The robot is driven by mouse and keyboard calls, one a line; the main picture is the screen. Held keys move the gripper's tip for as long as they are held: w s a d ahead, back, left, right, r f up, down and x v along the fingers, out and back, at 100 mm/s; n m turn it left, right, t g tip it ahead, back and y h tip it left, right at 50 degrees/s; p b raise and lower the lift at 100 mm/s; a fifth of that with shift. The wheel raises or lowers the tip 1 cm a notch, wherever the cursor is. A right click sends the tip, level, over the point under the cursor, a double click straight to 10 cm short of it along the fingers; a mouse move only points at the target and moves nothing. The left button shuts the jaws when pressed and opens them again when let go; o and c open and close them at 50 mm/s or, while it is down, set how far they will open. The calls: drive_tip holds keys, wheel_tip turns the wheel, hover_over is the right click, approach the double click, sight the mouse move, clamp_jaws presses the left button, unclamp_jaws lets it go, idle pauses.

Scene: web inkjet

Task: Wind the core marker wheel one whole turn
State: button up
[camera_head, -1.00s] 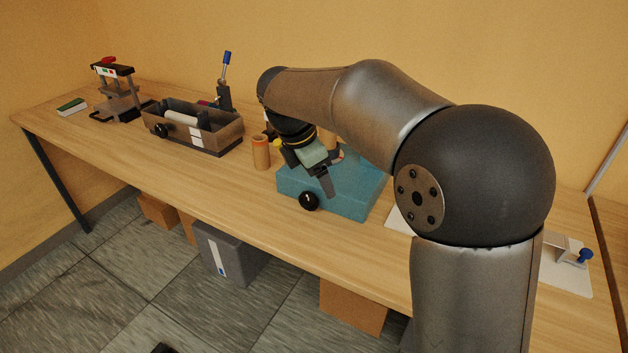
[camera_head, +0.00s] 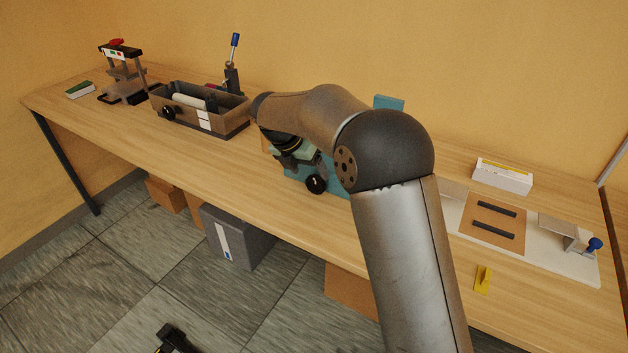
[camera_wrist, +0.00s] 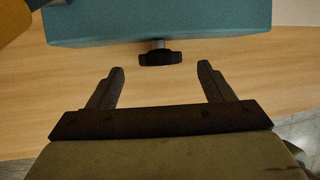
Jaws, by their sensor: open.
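A black wheel (camera_head: 316,184) sits on a short shaft at the front face of a teal box (camera_head: 303,179) on the bench. In the wrist view the wheel (camera_wrist: 160,58) is seen edge-on, just beyond the fingertips and centred between them, below the teal box (camera_wrist: 200,22). My gripper (camera_wrist: 161,67) is open and empty, one finger to each side of the wheel's line, and not visibly touching it. In the head view my gripper (camera_head: 292,166) is beside the wheel, partly hidden by my arm, which also covers much of the box.
A grey-brown tray (camera_head: 225,121) with a white roll and its own black knob stands left. A blue-handled lever (camera_head: 233,65) stands behind it. At right lie a white board (camera_head: 565,262), a white box (camera_head: 502,177) and a yellow piece (camera_head: 483,279). The bench's front edge is close to the wheel.

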sight(312, 177)
drive_tip(key=x, duration=0.5)
drive_tip(key=shift+f, duration=0.1)
drive_tip(key=c, duration=1)
